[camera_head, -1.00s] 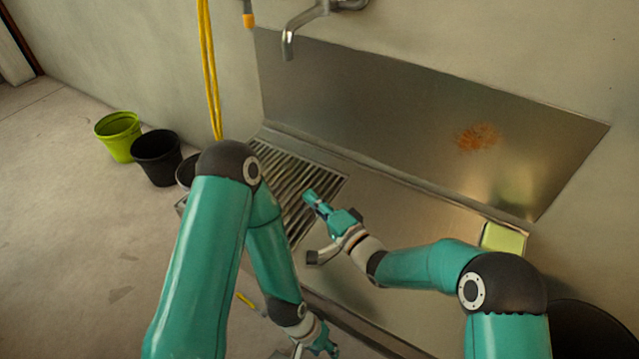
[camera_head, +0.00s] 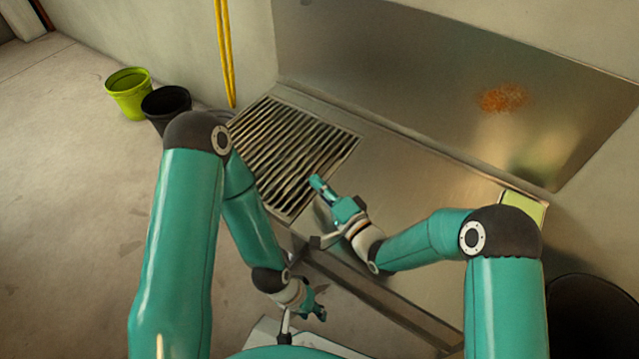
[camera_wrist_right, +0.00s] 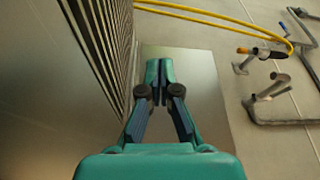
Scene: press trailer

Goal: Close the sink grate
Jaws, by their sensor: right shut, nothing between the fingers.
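The sink grate (camera_head: 285,150) is a panel of dark metal slats at the left end of the steel sink unit (camera_head: 415,185) in the head view. Whether it lies flat or slightly tilted I cannot tell. In the right wrist view its slats (camera_wrist_right: 105,35) run along the upper left. My right gripper (camera_head: 318,186) is at the grate's right edge in the head view; contact is unclear. In the right wrist view this gripper (camera_wrist_right: 158,68) is shut and empty. My left gripper (camera_head: 318,311) hangs low in front of the sink; its finger opening is not clear.
A green bucket (camera_head: 128,95) and a black bucket (camera_head: 165,105) stand on the floor at left. A yellow hose (camera_head: 225,55) hangs by the wall. A tap (camera_wrist_right: 265,90) shows in the right wrist view. A yellowish block (camera_head: 523,207) sits at the sink's right end.

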